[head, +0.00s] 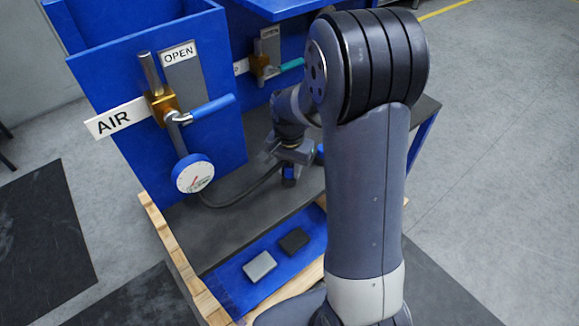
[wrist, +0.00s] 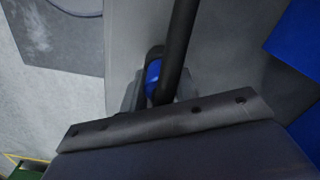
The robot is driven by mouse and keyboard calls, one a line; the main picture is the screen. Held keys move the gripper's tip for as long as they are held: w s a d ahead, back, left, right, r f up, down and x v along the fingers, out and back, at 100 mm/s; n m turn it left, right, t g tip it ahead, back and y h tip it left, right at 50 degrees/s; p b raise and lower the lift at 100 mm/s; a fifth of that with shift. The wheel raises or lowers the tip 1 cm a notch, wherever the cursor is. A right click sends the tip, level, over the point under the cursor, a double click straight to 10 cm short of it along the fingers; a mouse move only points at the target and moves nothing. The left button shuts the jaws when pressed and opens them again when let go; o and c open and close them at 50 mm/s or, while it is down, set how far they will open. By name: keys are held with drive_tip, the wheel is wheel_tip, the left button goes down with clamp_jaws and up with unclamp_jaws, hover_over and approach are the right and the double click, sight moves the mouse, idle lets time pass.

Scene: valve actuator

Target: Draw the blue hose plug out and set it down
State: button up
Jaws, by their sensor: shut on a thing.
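My gripper (head: 290,160) is low over the dark bench top, at the right of the blue cabinet. It is shut on the blue hose plug (wrist: 153,74), which shows between the fingers in the wrist view. The plug (head: 289,171) is small and partly hidden by the gripper in the head view. A black hose (wrist: 180,40) runs from the plug; in the head view the hose (head: 240,200) curves over the bench towards the round gauge (head: 194,174). I cannot tell whether the plug still sits in a socket.
A blue mat (head: 232,285) at the bench front holds a light grey block (head: 259,266) and a dark block (head: 294,241). A wooden edge (head: 170,240) borders the bench. Blue-handled (head: 213,107) and green-handled (head: 292,66) valves stick out from the cabinet fronts.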

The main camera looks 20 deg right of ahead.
drive_tip(key=o, duration=1.2)
drive_tip(key=shift+c, duration=0.2)
drive_tip(key=shift+r, duration=0.1)
wheel_tip(320, 180, up, 11)
drive_tip(key=shift+f, duration=0.15)
wheel_tip(320, 180, down, 10)
drive_tip(key=shift+f+p, duration=0.1)
drive_tip(key=shift+p, duration=0.3)
drive_tip(key=shift+f, duration=0.1)
